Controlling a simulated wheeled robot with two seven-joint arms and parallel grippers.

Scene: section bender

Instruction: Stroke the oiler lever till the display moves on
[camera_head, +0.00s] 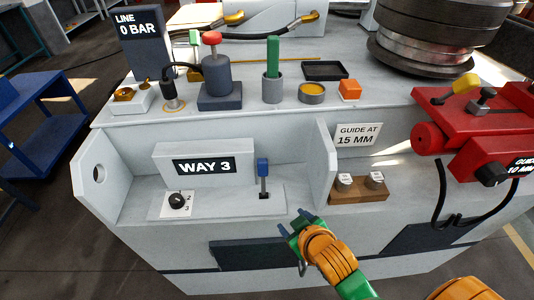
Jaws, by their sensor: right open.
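The display (139,25) at the back left reads "LINE 0 BAR". A dark pump-like unit with a red knob (211,38) stands on the bench top, a black hose running left from it; I cannot tell whether this is the oiler. A blue-handled lever (263,168) stands upright in a slot in the front recess, beside a "WAY 3" sign (205,165). My right gripper (291,222) is open and empty, in front of the recess, below and right of the blue lever and apart from it. My left gripper is not in view.
A selector dial (178,200) sits left in the recess. An upright divider (322,165) separates it from a wooden block (358,191) with two metal pieces. A red guide unit (475,130) juts out at right. A green handle (273,55) stands in a grey holder behind.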

